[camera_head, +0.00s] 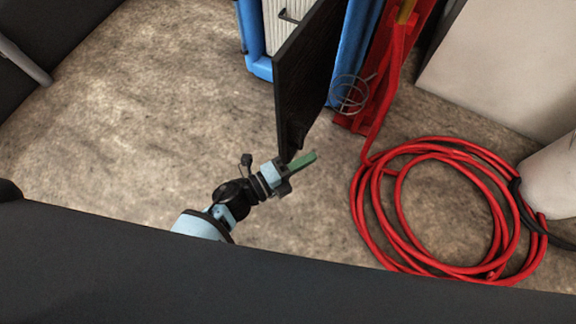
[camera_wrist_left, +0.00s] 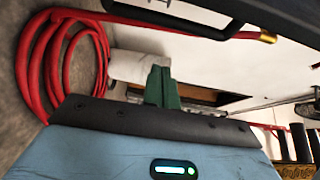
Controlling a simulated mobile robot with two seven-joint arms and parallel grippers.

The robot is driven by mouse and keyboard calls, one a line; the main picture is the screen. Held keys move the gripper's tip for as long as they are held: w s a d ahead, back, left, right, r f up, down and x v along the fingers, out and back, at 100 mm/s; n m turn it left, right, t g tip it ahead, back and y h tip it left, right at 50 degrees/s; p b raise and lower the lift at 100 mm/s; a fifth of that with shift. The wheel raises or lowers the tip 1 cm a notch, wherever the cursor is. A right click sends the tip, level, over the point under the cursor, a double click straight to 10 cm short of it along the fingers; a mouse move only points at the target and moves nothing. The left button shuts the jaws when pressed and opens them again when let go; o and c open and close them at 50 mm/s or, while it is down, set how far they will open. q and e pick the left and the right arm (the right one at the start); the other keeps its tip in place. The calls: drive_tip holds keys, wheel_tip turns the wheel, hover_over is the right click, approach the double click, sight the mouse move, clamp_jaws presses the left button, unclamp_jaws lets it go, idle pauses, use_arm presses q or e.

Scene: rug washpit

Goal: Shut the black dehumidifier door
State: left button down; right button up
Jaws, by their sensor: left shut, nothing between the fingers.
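The black dehumidifier door (camera_head: 303,75) stands open in the head view, seen nearly edge-on and swung out from the blue dehumidifier body (camera_head: 256,66). A white ribbed panel (camera_head: 283,18) shows in the opening behind it. My left gripper (camera_head: 308,160) has green fingers, shut and empty, just below the door's lower near end. I cannot tell whether it touches the door. In the left wrist view the green fingers (camera_wrist_left: 161,88) are together, and a dark bar with a bend crosses the top. My right gripper is in neither view.
A coiled red hose (camera_head: 375,215) lies on the floor right of my left gripper. A red stand (camera_head: 372,100) and a wire coil (camera_head: 349,94) are close behind the door. A white cylinder (camera_head: 553,180) stands far right. The floor left of the door is clear.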

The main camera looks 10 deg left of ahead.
use_arm(q)
drive_tip(key=shift+w+a+b, duration=0.25)
drive_tip(key=shift+w+a, duration=0.2)
drive_tip(key=shift+w, duration=0.4)
drive_tip(key=shift+w+a+b, duration=0.25)
drive_tip(key=shift+w+a, duration=0.2)
drive_tip(key=shift+w, duration=0.4)
drive_tip(key=shift+a, duration=0.15)
